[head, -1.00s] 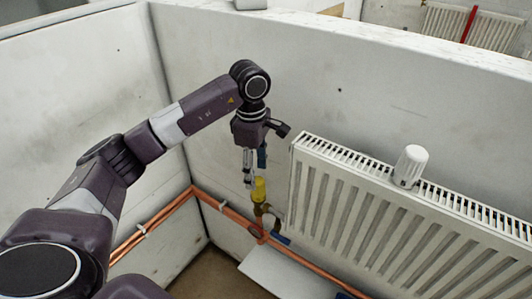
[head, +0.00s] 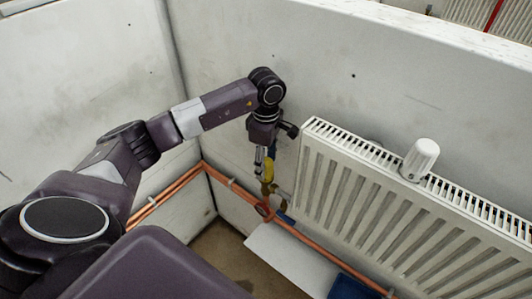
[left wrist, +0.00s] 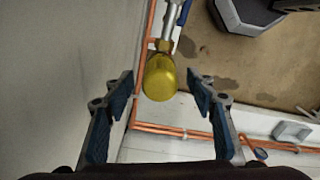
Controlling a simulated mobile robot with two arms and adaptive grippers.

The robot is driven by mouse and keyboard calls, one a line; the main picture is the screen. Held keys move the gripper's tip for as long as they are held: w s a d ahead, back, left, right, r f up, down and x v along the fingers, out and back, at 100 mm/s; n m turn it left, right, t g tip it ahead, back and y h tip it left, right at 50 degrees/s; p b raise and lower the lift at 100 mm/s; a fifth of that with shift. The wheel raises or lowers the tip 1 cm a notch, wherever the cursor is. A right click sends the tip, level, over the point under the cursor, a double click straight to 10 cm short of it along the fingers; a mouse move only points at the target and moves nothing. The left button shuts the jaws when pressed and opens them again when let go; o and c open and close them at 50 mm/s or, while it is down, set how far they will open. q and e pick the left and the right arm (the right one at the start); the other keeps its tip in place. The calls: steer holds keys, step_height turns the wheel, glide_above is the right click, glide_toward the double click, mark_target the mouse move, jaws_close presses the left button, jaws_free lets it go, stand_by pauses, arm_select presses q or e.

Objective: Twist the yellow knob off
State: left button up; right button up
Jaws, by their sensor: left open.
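The yellow knob (head: 268,172) sits on a valve by the left end of the radiator, above the copper pipes. In the left wrist view the knob (left wrist: 160,80) shows as a rounded yellow cap at the centre. My left gripper (head: 264,162) points down at the knob, and its fingers partly cover it in the head view. In the left wrist view the left gripper (left wrist: 161,88) is open, with one blue-padded finger on each side of the knob and a visible gap on both sides. My right gripper is not in view.
The white radiator (head: 390,205) stands close to the right of the gripper, with a white cap (head: 420,159) on top. Copper pipes (head: 178,187) run along the walls below. A white board (head: 290,260) lies low in front, with a blue object (head: 348,287) beside it.

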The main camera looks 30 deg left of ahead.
arm_select(q)
steer(key=shift+f, duration=0.1)
steer(key=c, duration=1.3)
steer(key=shift+f+b, duration=0.2)
steer(key=shift+b, duration=0.1)
steer(key=n, duration=0.5)
steer(key=shift+r+p, duration=0.3)
steer(key=shift+p, duration=0.1)
steer(key=shift+r, duration=0.35)
